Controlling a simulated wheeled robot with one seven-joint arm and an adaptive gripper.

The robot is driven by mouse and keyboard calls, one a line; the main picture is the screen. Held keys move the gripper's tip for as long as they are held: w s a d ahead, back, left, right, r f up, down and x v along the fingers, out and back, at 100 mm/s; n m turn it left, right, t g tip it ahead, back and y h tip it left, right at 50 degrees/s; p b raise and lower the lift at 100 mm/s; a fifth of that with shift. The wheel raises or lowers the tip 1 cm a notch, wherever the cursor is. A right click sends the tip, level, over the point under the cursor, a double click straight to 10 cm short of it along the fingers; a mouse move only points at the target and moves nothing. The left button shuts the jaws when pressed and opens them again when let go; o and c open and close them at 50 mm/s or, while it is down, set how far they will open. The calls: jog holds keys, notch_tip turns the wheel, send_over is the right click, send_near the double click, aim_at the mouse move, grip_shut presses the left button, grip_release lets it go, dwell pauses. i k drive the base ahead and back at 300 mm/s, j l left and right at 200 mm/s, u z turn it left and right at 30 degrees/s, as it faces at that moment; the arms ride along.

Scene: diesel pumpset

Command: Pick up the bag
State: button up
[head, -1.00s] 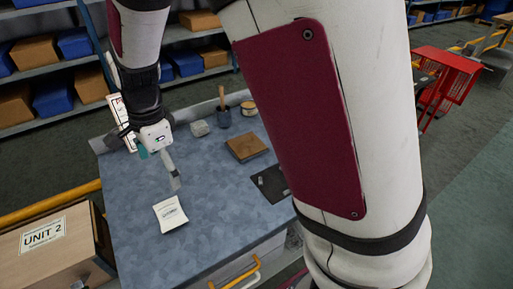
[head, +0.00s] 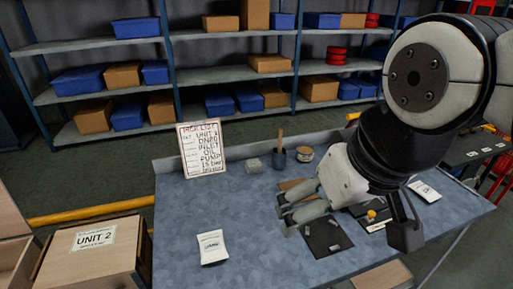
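A small white bag (head: 212,247) with dark print lies flat on the blue-grey worktop, near its front left. A second white packet (head: 425,191) lies at the right of the worktop, behind my arm. My gripper (head: 284,207) is over the middle of the worktop, to the right of and farther back than the first bag. Its two grey fingers point left and stand apart, with nothing seen between them. My arm hides part of the worktop's right side.
A task list board (head: 202,148) stands at the back left of the worktop (head: 180,215). A dark cup (head: 279,159), a tin (head: 305,154) and a grey block (head: 253,165) stand at the back. A black mat (head: 327,236) bears small parts.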

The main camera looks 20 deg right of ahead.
aim_at(423, 190)
jog(key=z, duration=1.45)
jog(key=i+l+u, duration=0.55)
jog(key=l+u, duration=0.15)
